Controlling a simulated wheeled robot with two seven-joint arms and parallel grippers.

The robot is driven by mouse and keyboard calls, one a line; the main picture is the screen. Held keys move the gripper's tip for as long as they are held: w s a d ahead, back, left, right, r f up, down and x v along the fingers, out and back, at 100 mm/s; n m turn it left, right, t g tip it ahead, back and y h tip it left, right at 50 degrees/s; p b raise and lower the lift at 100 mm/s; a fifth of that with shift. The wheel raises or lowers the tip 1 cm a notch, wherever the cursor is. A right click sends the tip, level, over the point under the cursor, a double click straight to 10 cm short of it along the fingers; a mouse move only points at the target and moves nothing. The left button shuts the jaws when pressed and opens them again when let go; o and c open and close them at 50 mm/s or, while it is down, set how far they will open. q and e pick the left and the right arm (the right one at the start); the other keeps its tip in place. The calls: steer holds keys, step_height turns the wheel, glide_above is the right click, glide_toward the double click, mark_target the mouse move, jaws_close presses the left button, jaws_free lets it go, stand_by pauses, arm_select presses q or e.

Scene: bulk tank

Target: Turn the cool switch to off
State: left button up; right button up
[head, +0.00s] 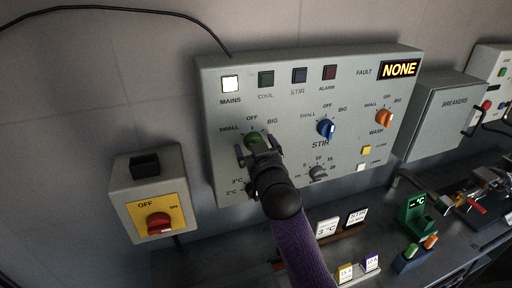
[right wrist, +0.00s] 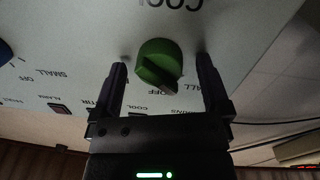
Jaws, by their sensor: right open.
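The cool switch is a green knob (head: 252,139) on the grey control panel (head: 345,75). Its labels read SMALL, OFF and BIG in the head view. My right gripper (head: 258,152) is open in front of the knob and partly covers it. In the right wrist view, which is upside down, the green knob (right wrist: 156,60) sits between the two spread fingers (right wrist: 161,68), with a gap on each side. Its dark ridge slants to the lower right, near OFF and on the SMALL side; the exact setting is hard to tell. My left gripper is out of view.
The blue stir knob (head: 326,128) and orange wash knob (head: 384,118) stand to the right. A lower dial (head: 318,173) is near my arm. The mains lamp (head: 230,83) is lit; the cool lamp (head: 266,79) is dark. A red main switch (head: 158,224) is at left.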

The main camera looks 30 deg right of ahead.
steer(key=c, duration=1.3)
steer(key=shift+r+m+p, duration=0.2)
steer(key=shift+m+p, duration=1)
steer(key=shift+p, duration=0.15)
steer(key=m+p, duration=0.2)
steer(key=shift+m, duration=0.3)
steer(key=shift+m+p, duration=0.8)
steer(key=shift+m+g+y+p, duration=0.3)
steer(key=shift+m+p, duration=0.35)
steer(key=shift+m, duration=0.25)
steer(key=shift+f+m+p, duration=0.1)
steer(key=shift+m+p, duration=0.25)
steer(key=shift+m, duration=0.15)
